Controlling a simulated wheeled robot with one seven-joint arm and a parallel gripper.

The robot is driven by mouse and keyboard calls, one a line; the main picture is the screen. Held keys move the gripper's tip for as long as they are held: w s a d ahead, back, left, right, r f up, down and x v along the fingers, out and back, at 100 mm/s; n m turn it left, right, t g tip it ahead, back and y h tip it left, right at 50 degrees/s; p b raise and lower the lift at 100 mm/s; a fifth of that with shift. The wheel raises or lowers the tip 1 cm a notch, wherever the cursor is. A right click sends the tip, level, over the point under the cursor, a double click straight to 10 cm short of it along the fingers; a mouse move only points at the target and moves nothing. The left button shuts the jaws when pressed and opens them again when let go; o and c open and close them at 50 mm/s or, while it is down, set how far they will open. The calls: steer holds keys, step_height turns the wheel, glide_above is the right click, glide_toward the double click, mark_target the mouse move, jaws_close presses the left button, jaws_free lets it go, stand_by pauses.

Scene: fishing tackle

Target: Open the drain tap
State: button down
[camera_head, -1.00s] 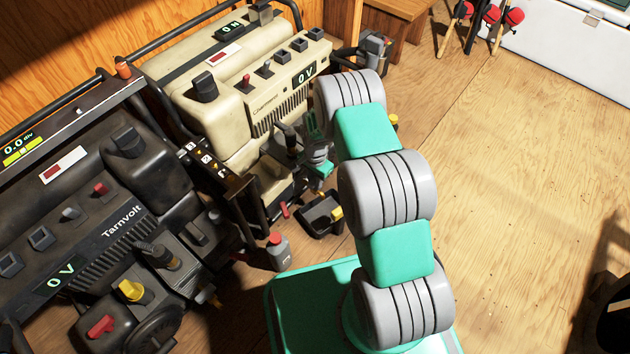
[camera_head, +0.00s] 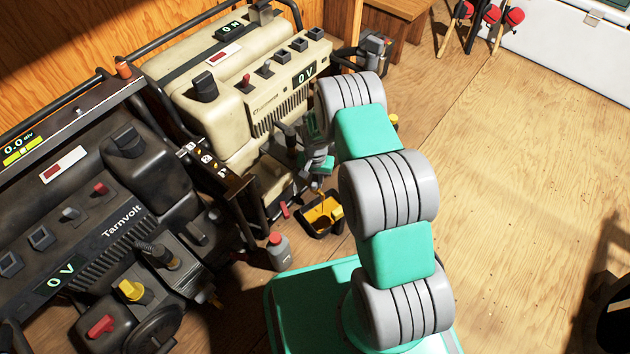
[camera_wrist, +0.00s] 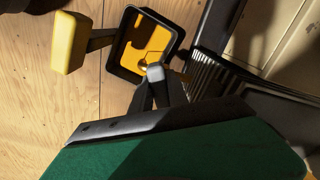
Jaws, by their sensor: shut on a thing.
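My gripper (camera_head: 318,166) is low at the front of the cream generator (camera_head: 265,115), partly hidden by my arm. In the wrist view its dark fingers (camera_wrist: 157,88) are shut on a small grey piece, seemingly the drain tap's lever (camera_wrist: 155,71). The tap's body is hidden. Below it on the floor is a black drain pan (camera_head: 306,229), which also shows in the wrist view (camera_wrist: 126,72). Amber liquid (camera_wrist: 148,42) covers the pan's bottom.
A black Tarnvolt generator (camera_head: 100,215) stands at the left. A grey bottle with a red cap (camera_head: 278,252) stands near the pan. A wooden stool (camera_head: 397,25) and a white chest (camera_head: 560,40) are at the back.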

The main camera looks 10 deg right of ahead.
mark_target(315, 179)
steer(key=n, duration=0.6)
steer(key=shift+s, duration=0.1)
steer(key=n, duration=0.6)
steer(key=shift+n, duration=0.3)
steer(key=c, duration=1.3)
jaws_free()
steer(key=shift+r, duration=0.1)
step_height(315, 179, up, 8)
steer(key=p, duration=0.3)
steer(key=shift+f, duration=0.2)
